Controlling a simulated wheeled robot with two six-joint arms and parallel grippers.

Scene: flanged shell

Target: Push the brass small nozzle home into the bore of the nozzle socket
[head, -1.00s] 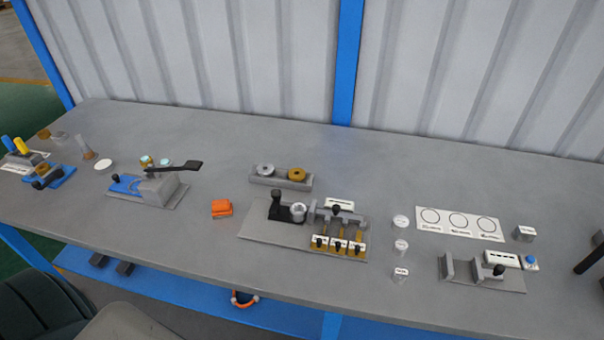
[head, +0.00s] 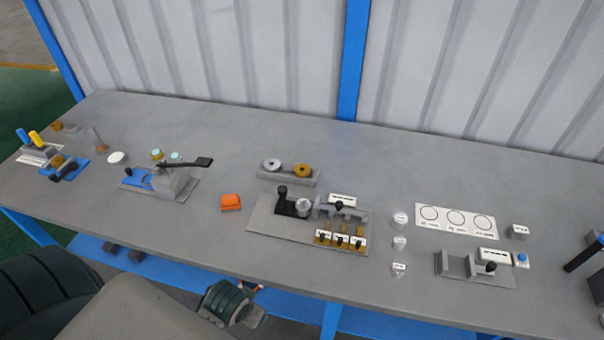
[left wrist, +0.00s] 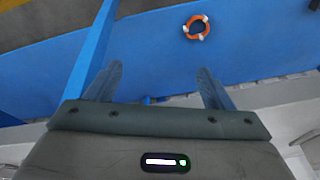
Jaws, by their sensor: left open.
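I cannot make out for certain which thing is the brass small nozzle. A brass ring-shaped piece (head: 302,170) sits beside a silver one (head: 271,164) on a grey block (head: 290,180) at the back middle of the bench. The nozzle socket is not clearly identifiable either; a silver round cup (head: 303,206) stands beside a black post on a grey plate below that block. My left gripper (left wrist: 160,84) is open and empty in the left wrist view, facing the blue lower shelf. In the head view its wrist shows below the bench's front edge. My right gripper is not in view.
A blue clamp with a black lever (head: 165,178) and an orange block (head: 231,202) stand left of the plate. A second fixture (head: 475,266) is at the right. An orange-and-white ring (left wrist: 196,27) lies beyond my left gripper.

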